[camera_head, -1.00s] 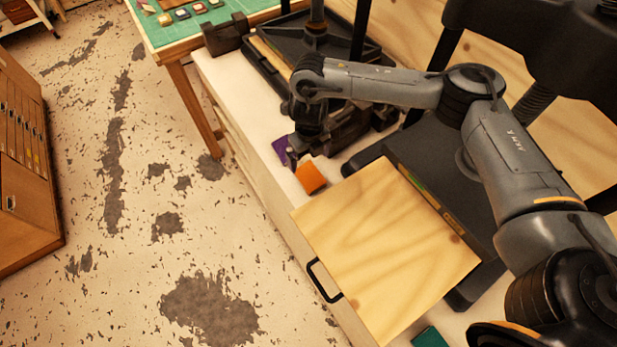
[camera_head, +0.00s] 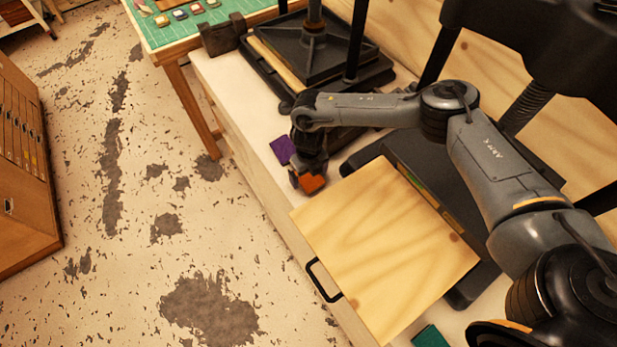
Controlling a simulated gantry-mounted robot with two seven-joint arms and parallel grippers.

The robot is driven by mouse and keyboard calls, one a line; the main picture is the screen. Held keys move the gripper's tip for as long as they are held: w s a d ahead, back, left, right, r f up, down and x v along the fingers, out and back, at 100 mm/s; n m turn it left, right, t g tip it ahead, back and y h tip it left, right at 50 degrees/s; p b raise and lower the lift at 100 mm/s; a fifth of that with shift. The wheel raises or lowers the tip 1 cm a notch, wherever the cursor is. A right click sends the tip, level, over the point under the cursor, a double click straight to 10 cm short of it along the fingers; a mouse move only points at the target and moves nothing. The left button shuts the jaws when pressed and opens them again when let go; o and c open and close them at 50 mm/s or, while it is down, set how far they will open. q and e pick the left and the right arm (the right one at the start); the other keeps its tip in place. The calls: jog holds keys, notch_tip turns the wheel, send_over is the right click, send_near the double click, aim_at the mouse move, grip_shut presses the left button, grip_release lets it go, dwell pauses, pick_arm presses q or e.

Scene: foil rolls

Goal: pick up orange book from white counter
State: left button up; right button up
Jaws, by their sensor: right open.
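The small orange book (camera_head: 312,183) lies on the white counter (camera_head: 232,84), near the counter's front edge and just left of a wooden board. My right gripper (camera_head: 309,179) points down right over the book and covers part of it. Its jaws are open, with a finger to the side of the book. I cannot tell whether the fingers touch it. My left gripper is not in view.
A purple book (camera_head: 283,150) lies just behind the gripper. A black press (camera_head: 315,55) is at the back. A teal book (camera_head: 430,338) lies at the front.

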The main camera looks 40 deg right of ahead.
jog(key=shift+f, duration=0.3)
jog(key=shift+c, duration=0.3)
jog(key=c, duration=1.1)
